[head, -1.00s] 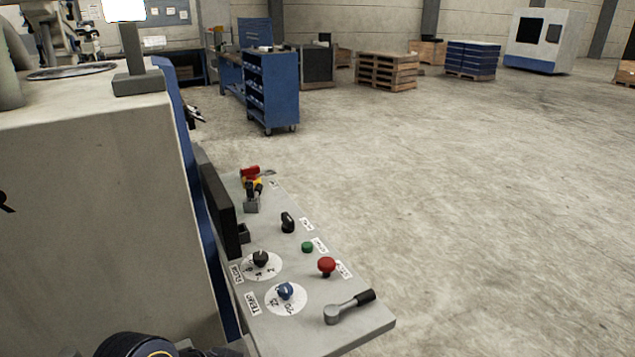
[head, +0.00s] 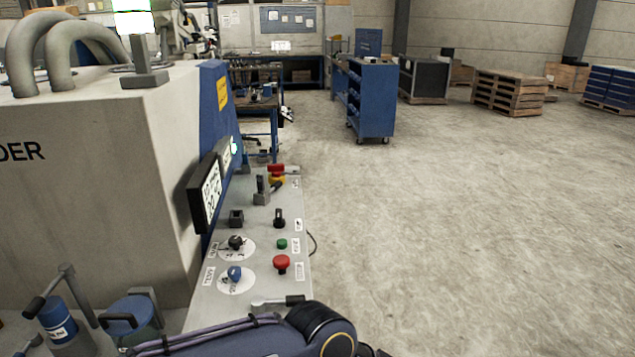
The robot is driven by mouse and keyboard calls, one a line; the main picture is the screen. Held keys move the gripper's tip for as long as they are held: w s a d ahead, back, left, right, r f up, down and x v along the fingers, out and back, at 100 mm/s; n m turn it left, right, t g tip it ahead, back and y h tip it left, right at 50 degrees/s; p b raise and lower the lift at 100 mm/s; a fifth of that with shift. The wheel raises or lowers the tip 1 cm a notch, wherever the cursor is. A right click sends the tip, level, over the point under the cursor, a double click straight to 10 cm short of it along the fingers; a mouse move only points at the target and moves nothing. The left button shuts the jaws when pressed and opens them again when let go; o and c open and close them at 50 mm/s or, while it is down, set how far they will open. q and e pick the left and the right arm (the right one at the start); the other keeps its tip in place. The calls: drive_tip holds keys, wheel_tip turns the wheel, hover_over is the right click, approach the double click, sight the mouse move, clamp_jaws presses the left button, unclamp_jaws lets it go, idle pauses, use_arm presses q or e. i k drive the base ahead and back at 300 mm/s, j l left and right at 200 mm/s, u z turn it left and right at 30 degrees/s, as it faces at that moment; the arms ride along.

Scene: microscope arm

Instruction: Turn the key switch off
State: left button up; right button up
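A sloping grey control panel (head: 255,295) runs along the side of the big grey machine. On it a small black upright switch (head: 279,218) stands near the right edge, beside a small white label. It may be the key switch, but it is too small to tell a key or its position. Neither gripper shows. A dark link of my own arm (head: 250,338) crosses the bottom of the view, over the near end of the panel.
The panel also bears a green button (head: 282,244), a red mushroom button (head: 281,262), a black dial (head: 236,242), a blue dial (head: 235,273), a crank handle (head: 280,301) and a grey lever (head: 261,190). A tilted screen (head: 206,193) stands at its left.

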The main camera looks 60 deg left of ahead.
sight(264, 200)
drive_tip(key=i+l+u, duration=0.1)
drive_tip(key=i+u, duration=0.15)
drive_tip(key=i, duration=0.25)
drive_tip(key=i+l+u, duration=0.25)
drive_tip(key=i, duration=0.25)
drive_tip(key=i+j+u, duration=0.15)
drive_tip(key=u, duration=0.35)
drive_tip(key=i+u, duration=0.35)
drive_tip(key=u, duration=0.15)
drive_tip(key=i+l+u, duration=0.15)
drive_tip(key=u, duration=0.3)
drive_tip(key=i+l+u, duration=0.2)
drive_tip(key=i+u, duration=0.15)
drive_tip(key=u, duration=0.15)
drive_tip(key=i+j+u, duration=0.1)
drive_tip(key=u, duration=0.3)
drive_tip(key=i+u, duration=0.3)
drive_tip(key=u, duration=0.15)
drive_tip(key=i+u, duration=0.2)
drive_tip(key=u, duration=0.2)
drive_tip(key=i+l+u, duration=0.15)
drive_tip(key=u, duration=0.3)
drive_tip(key=i+l+u, duration=0.2)
drive_tip(key=u, duration=0.2)
